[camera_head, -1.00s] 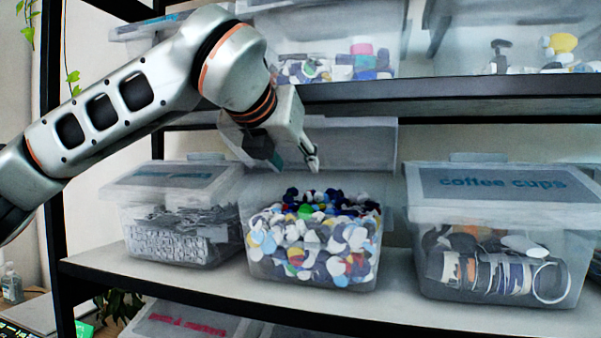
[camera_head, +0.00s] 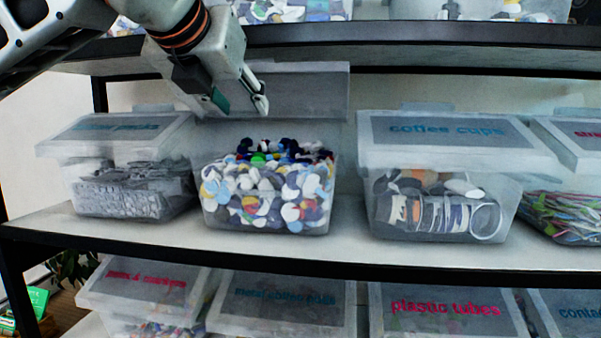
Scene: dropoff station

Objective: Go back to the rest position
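My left arm comes in from the upper left, and its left gripper (camera_head: 242,100) hangs in front of the raised lid of an open bin. The gripper's fingers stand apart with nothing visible between them. Below it, the open clear bin (camera_head: 210,212) on the middle shelf is full of bottle caps (camera_head: 275,190). The fingertips are above the caps and apart from them. My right gripper is not in view.
The middle shelf (camera_head: 300,250) also bears a lidded bin of silvery packs (camera_head: 125,195) at left, a coffee cups bin (camera_head: 440,160) and another bin (camera_head: 570,205) at right. The upper shelf (camera_head: 420,36) runs close to the arm. Lidded bins, one labelled plastic tubes (camera_head: 445,310), fill the lower shelf.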

